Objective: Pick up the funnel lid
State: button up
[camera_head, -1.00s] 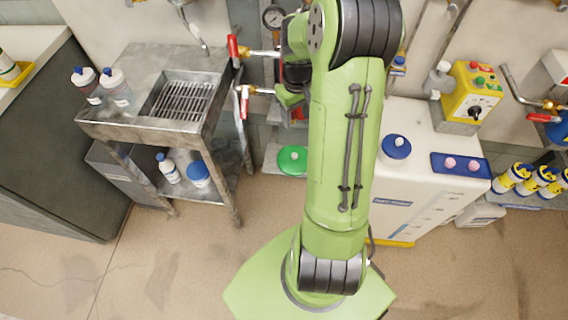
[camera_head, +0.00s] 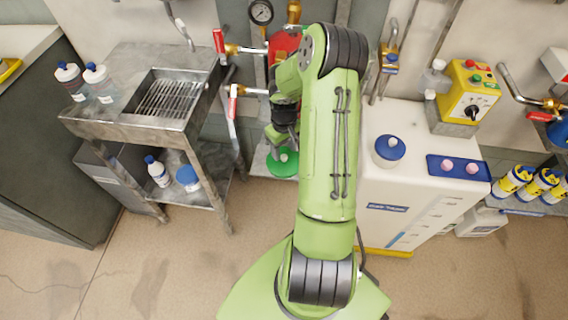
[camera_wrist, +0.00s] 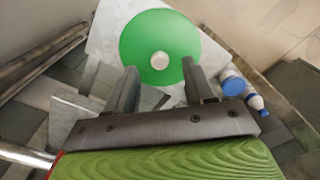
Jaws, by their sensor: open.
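The funnel lid is a round green disc with a small pale knob at its centre. In the wrist view the green lid (camera_wrist: 150,32) lies just beyond my gripper (camera_wrist: 158,78). The two fingers are open and apart, with nothing between their tips, and their ends reach the lid's near edge in the picture. The knob lies ahead of the gap between the fingers. In the head view the lid (camera_head: 278,168) shows low behind my arm, and my gripper (camera_head: 281,143) is right above or beside it. I cannot tell the height gap.
A metal sink cart (camera_head: 125,122) with bottles stands to the left. A large white tank (camera_head: 385,205) with a blue cap stands close on the right. Pipes with red-handled valves (camera_head: 219,41) run along the wall above. A yellow control box (camera_head: 470,92) sits on the right.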

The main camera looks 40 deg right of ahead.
aim_at(284, 156)
notch_tip(284, 156, down, 3)
jog(key=shift+b, duration=0.3)
jog(key=shift+r, duration=0.15)
grip_shut()
